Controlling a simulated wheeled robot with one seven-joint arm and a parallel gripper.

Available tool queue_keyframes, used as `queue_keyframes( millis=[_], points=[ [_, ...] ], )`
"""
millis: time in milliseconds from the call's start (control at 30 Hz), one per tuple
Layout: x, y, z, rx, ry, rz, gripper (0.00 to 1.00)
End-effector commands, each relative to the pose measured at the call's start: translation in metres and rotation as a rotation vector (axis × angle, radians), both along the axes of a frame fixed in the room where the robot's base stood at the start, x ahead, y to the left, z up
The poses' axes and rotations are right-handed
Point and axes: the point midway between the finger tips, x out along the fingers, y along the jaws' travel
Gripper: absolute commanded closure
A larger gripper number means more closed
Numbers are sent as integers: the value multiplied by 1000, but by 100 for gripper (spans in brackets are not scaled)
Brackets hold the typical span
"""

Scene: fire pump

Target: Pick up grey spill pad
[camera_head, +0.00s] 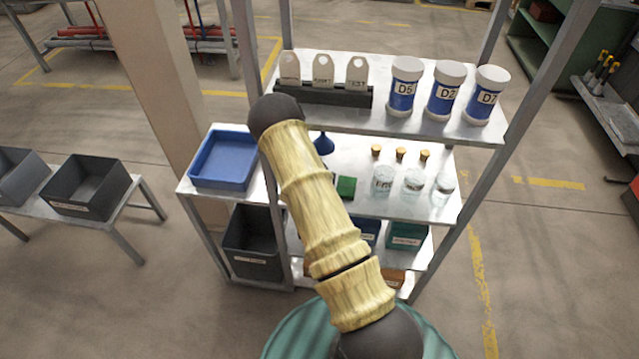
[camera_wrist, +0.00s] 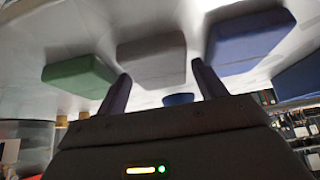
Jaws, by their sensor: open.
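The grey spill pad (camera_wrist: 152,60) lies on a light metal shelf in the wrist view, between a green pad (camera_wrist: 78,77) on the left and a blue pad (camera_wrist: 250,40) on the right. My gripper (camera_wrist: 161,70) is open and empty. Its two dark fingers point toward the grey pad and overlap its lower corners in the picture; I cannot tell whether they touch it. In the head view my arm hides the grey pad and my gripper. The green pad (camera_head: 346,187) shows there on the middle shelf, just right of my arm.
The upper shelf (camera_head: 390,124) holds white-and-blue containers (camera_head: 445,90) and a tag rack (camera_head: 323,95). Bins stand below.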

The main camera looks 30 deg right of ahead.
Motion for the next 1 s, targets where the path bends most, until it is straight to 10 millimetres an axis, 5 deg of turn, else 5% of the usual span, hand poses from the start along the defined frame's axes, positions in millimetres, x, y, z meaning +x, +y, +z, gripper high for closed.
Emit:
queue_keyframes(
  millis=[467,667,1000],
  points=[
    [0,0,0,0,0,0,30],
    [0,0,0,0,0,1,63],
    [0,-2,1,0,-1,-2,63]
  ],
)
